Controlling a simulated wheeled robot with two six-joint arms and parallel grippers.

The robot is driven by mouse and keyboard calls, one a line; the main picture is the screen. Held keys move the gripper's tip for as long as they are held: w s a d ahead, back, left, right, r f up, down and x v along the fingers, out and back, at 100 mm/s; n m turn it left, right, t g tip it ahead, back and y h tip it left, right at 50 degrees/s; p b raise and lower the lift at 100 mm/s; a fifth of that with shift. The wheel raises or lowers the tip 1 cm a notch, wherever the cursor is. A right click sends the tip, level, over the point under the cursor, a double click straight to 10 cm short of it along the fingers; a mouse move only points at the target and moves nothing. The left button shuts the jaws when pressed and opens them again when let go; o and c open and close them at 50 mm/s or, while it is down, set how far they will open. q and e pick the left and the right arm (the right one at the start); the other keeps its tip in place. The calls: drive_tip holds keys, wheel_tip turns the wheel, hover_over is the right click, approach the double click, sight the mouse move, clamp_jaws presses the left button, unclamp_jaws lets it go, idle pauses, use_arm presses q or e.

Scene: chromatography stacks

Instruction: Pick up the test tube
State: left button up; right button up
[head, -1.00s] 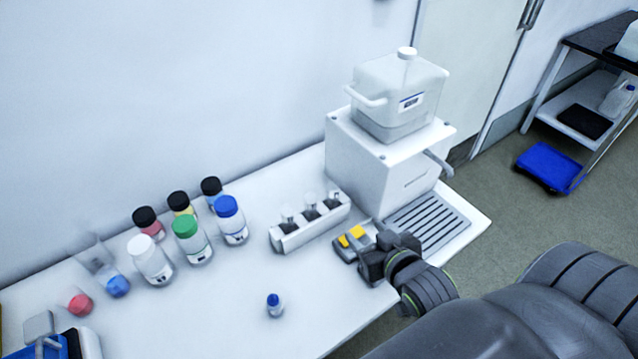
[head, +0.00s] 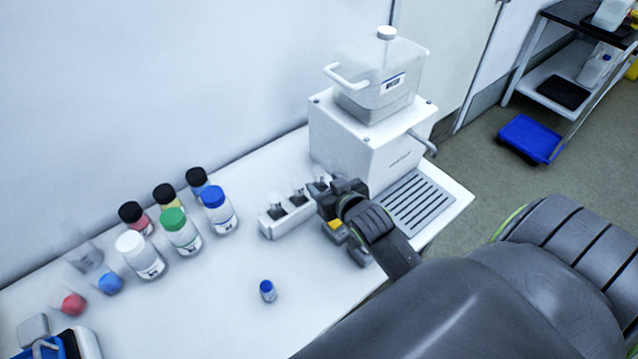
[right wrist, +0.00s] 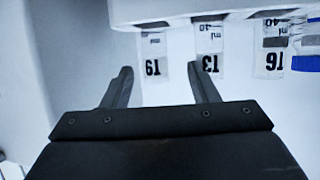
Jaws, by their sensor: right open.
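In the head view, a white rack (head: 271,231) holds three short test tubes: a left one (head: 276,209), a middle one (head: 297,196) and a right one (head: 318,186). My right gripper (head: 322,198) is at the rack's right end, partly over it. In the right wrist view the right gripper (right wrist: 160,70) is open, its two fingers apart and empty. A tube labelled with numbers (right wrist: 152,68) shows between the fingertips. A second tube (right wrist: 210,67) is by the right finger, and a third (right wrist: 268,64) is farther right. Contact cannot be told. My left gripper is out of view.
A white machine (head: 350,150) with a grated tray (head: 412,205) stands right of the rack. Several capped bottles (head: 180,232) stand left. A small blue-capped vial (head: 267,291) stands in front, with clear table around it.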

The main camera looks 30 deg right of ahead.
sight(322, 179)
drive_tip(key=shift+d+p+x, duration=0.15)
drive_tip(key=shift+p+x, duration=0.1)
drive_tip(key=shift+x, duration=1.1)
drive_tip(key=shift+d+p+x, duration=0.15)
drive_tip(key=shift+p+x, duration=0.1)
drive_tip(key=shift+x, duration=1.1)
drive_tip(key=shift+s, duration=0.15)
drive_tip(key=c, duration=1)
